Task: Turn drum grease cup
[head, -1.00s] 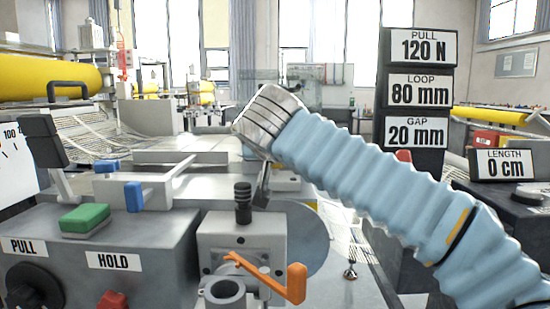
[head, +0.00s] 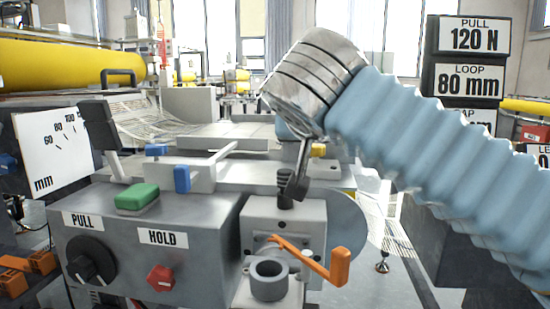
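The grease cup is the black ribbed cap (head: 284,180) standing upright on top of a grey metal block (head: 262,222). My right arm comes in from the right in a pale blue sleeve, with a silver wrist above the cup. The dark fingers of my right gripper (head: 297,182) point down at the cup's right side and cover part of it. They overlap the cup in the picture; I cannot tell whether they touch it or how far apart they are. My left gripper is out of view.
An orange crank handle (head: 338,266) and a round grey socket (head: 269,279) sit on the block's front, below the cup. To the left is a control box with a green button (head: 137,197), black PULL knob (head: 91,260) and red HOLD knob (head: 160,278).

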